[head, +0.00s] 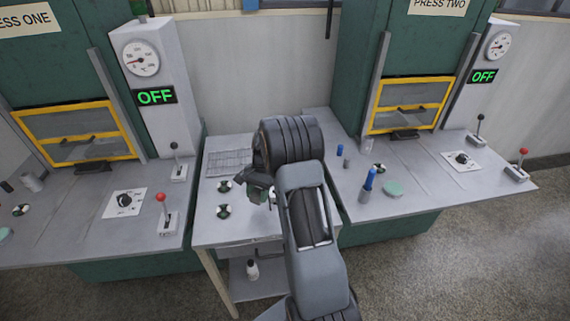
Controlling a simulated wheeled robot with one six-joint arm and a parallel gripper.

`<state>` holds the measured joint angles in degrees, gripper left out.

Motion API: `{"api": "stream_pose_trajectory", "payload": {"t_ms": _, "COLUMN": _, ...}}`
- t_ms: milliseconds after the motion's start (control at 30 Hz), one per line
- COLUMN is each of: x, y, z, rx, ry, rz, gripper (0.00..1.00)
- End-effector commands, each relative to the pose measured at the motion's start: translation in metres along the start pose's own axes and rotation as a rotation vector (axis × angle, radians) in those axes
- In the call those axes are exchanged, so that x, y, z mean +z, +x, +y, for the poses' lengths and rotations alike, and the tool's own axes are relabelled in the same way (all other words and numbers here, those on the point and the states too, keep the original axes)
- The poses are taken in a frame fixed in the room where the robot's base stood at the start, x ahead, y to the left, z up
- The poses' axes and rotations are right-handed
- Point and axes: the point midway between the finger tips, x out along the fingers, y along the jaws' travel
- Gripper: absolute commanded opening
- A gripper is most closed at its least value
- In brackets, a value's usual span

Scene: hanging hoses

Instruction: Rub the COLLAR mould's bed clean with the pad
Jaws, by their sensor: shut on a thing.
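My gripper (257,181) is above the middle table (215,239), shut on a small dark green thing (258,195). My arm and the gripper hide most of it, so I cannot tell if it is the pad. A pale green round pad-like disc (393,188) lies on the right press bench. Part of a similar pale green disc (5,233) shows at the left edge. I see no readable COLLAR label, and no mould bed can be made out. Round black-and-white pieces (224,211) lie on the middle table, beside and below the gripper.
Press one's bench (75,220) is at left and press two's bench (430,190) at right. Both displays read OFF and both yellow-framed guards (75,133) look closed. Red-knobbed levers (163,212) and a blue-topped bottle (368,183) stand up. A gridded sheet (228,162) lies behind.

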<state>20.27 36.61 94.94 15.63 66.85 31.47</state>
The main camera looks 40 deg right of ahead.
Motion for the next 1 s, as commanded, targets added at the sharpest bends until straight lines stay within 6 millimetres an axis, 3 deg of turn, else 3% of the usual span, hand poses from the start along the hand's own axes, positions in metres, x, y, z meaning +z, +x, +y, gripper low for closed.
{"api": "stream_pose_trajectory", "payload": {"t_ms": 33, "x": -0.013, "y": -0.021, "z": 0.011, "rx": -0.064, "ry": 0.147, "rz": 0.001, "gripper": 0.25}}
{"api": "stream_pose_trajectory", "payload": {"t_ms": 200, "x": -0.048, "y": -0.058, "z": 0.040, "rx": -0.241, "ry": 0.575, "rz": 0.002, "gripper": 0.25}}
{"api": "stream_pose_trajectory", "payload": {"t_ms": 400, "x": -0.070, "y": -0.080, "z": 0.061, "rx": -0.349, "ry": 0.839, "rz": 0.002, "gripper": 0.25}}
{"api": "stream_pose_trajectory", "payload": {"t_ms": 1000, "x": -0.075, "y": -0.084, "z": 0.066, "rx": -0.374, "ry": 0.897, "rz": -0.001, "gripper": 0.25}}
